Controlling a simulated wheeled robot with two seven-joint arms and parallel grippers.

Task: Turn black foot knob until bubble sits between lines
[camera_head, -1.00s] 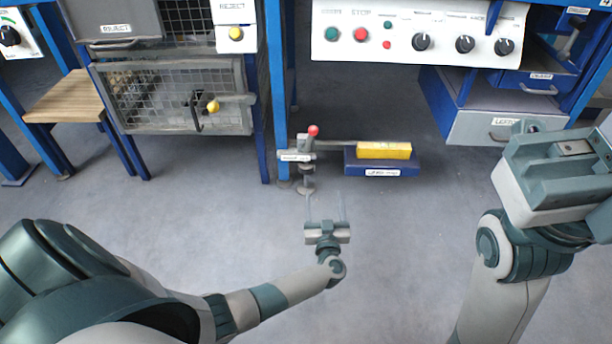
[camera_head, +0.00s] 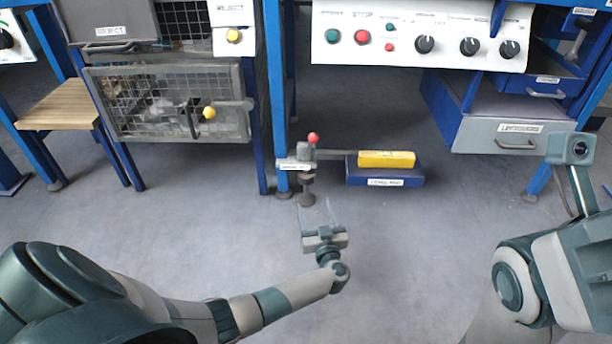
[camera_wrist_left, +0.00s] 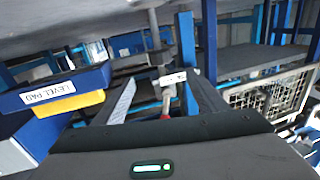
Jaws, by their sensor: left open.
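The black foot knob (camera_head: 307,179) sits on the threaded foot under a blue leg's bracket (camera_head: 296,163), with a red ball (camera_head: 313,138) above. My left gripper (camera_head: 314,203) is open and empty, its thin fingers pointing at the foot from the front. The left wrist view is upside down; there the foot and knob (camera_wrist_left: 162,56) show between the spread fingers (camera_wrist_left: 165,95), farther off. The yellow level (camera_head: 386,159) lies on the blue level pad (camera_head: 385,177) to the right. Its bubble and lines are too small to make out. My right gripper's fingers do not show.
The blue leg (camera_head: 275,100) stands just behind the bracket. A mesh reject box (camera_head: 165,105) is at the left, and a drawer (camera_head: 510,137) at the right. The control panel (camera_head: 420,40) hangs above. The floor in front is clear.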

